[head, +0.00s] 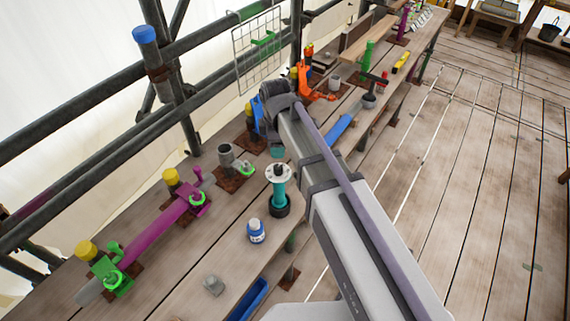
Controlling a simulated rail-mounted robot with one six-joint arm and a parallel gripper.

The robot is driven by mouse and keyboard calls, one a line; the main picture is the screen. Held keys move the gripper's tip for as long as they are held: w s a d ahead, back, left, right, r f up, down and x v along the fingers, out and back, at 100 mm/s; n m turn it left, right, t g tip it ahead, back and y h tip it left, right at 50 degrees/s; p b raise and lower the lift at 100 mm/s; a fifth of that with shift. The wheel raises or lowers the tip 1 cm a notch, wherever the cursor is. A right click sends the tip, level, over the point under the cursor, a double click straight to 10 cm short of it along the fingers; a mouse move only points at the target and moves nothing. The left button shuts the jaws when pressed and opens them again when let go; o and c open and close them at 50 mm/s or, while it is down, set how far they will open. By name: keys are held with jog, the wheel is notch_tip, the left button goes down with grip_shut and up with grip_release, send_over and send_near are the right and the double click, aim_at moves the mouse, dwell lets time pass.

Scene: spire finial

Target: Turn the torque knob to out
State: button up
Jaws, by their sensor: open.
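I cannot tell for certain which part is the torque knob. An upright teal tool (279,192) with a dark base stands on the workbench, and a white round disc with dark dots (279,172) is on its top. The disc's setting is too small to read. My arm reaches from the lower right up to a dark joint near the back rail. My gripper is not visible; the arm may hide it, so I see no contact with the disc or the tool.
A magenta bar (150,237) with green clamps lies at the left. Orange tool-like parts (312,92) lie beyond my arm.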

aim_at(279, 166)
notch_tip(279, 166, down, 11)
jog(key=b, duration=1.1)
jog(key=shift+d, duration=0.1)
jog(key=shift+r, duration=0.15)
jog(key=c, duration=0.9)
